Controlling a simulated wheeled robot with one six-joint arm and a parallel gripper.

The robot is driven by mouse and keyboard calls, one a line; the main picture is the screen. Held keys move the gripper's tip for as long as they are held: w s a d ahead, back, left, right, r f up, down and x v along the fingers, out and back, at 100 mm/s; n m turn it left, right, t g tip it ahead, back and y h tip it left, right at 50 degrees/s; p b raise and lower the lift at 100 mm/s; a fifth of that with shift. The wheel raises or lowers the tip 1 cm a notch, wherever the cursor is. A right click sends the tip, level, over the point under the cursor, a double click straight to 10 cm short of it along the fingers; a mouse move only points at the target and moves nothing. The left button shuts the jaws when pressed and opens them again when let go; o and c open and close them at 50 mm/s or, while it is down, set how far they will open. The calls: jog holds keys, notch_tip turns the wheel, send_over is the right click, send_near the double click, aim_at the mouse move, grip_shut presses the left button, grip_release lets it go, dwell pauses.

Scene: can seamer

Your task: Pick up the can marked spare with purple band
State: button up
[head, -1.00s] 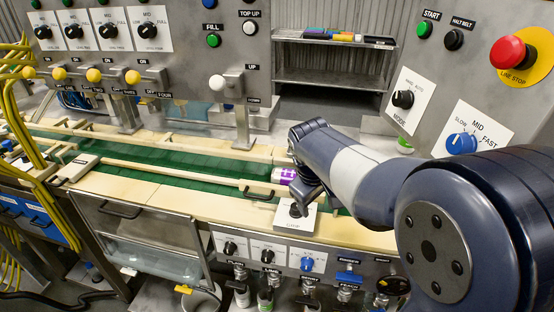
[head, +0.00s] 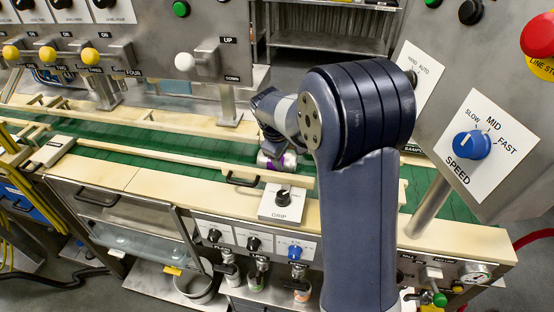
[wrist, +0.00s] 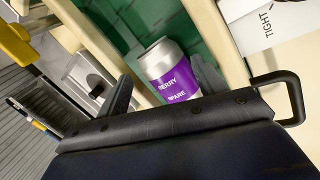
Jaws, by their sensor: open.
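The spare can (wrist: 178,78) is silver with a purple band reading "BERRY" and "SPARE". In the wrist view it stands just beyond the dark front edge of my gripper (wrist: 150,105), which hides its base. In the head view the can (head: 277,160) is at the green conveyor, by the near cream rail. My gripper (head: 270,135) is at the can there, partly hidden by my arm. The gripper is open.
The near cream rail (head: 180,154) carries a black handle (head: 242,181). A GRIP knob plate (head: 281,203) sits in front of the can. The green conveyor (head: 120,153) is clear to the left. A SPEED panel (head: 480,150) stands at right.

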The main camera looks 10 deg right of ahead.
aim_at(290, 159)
jog(key=p+x, duration=0.1)
jog(key=x, duration=0.4)
jog(key=shift+s+d, duration=0.15)
jog(key=c, duration=0.6)
